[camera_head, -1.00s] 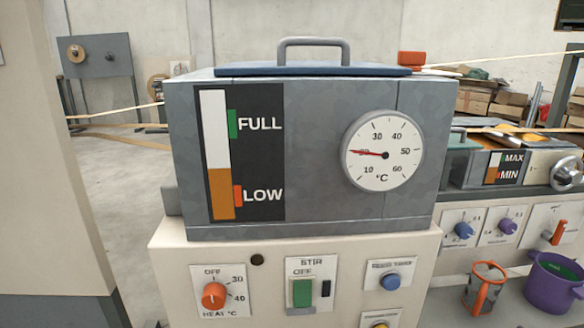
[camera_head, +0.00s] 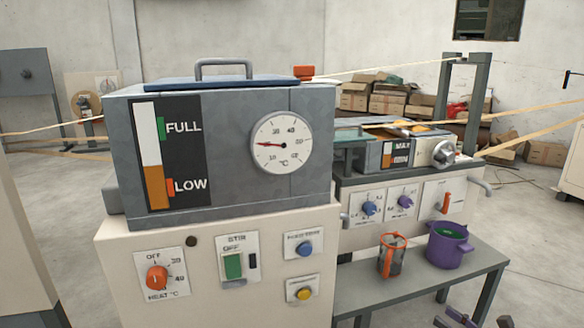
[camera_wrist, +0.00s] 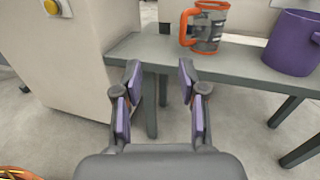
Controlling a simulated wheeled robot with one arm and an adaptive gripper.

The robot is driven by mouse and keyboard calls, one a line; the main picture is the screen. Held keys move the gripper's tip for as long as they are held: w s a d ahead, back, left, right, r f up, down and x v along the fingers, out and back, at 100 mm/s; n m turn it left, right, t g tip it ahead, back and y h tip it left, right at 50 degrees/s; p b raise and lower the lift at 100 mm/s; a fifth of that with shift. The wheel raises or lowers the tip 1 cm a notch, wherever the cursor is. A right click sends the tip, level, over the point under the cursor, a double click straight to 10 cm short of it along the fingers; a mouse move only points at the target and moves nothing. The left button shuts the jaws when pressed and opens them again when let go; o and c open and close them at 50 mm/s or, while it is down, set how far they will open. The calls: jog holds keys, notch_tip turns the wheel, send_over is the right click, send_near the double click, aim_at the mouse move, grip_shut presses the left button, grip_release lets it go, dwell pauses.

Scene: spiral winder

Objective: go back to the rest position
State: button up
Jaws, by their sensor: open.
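My gripper (camera_wrist: 158,85) is open and empty in the wrist view, with its purple-padded fingers spread apart. It points at the front edge of the grey bench (camera_wrist: 150,48), and nothing is between its fingers. In the head view, what look like the purple tips of my gripper (camera_head: 473,318) show at the bottom edge, to the right of the middle and in front of the bench. The rest of my arm is hidden there.
A grey tank (camera_head: 225,150) with a dial stands on a beige cabinet (camera_head: 210,305). An orange-handled jug (camera_head: 391,258) and a purple pot (camera_head: 447,246) stand on the grey bench (camera_head: 350,303). Open floor (camera_head: 535,265) lies to the right.

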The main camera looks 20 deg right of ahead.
jog(key=w+a+r+n+g+y+p, duration=0.3)
jog(key=a+r+n+y+p, duration=0.15)
jog(key=a+r, duration=0.45)
jog(key=w+a+r+n+g+y+p, duration=0.35)
jog(key=a+r+n, duration=0.3)
jog(key=a, duration=0.45)
jog(key=s+a+r+n+g+p, duration=0.3)
jog(key=a+r+n+g+p, duration=0.15)
jog(key=a, duration=0.35)
jog(key=s+a+r+n+g+p, duration=0.35)
jog(key=a+r+p, duration=0.2)
jog(key=a, duration=0.25)
jog(key=s+a+r+n+g+h+p, duration=0.55)
jog(key=s+r+n+p, duration=0.3)
jog(key=s+r, duration=0.2)
jog(key=s+d+r+n+h+p, duration=0.5)
jog(key=s+r+h+p, duration=0.2)
jog(key=r+p, duration=0.3)
jog(key=shift+s+t, duration=0.4)
jog(key=shift+s, duration=0.3)
jog(key=shift+a, duration=0.1)
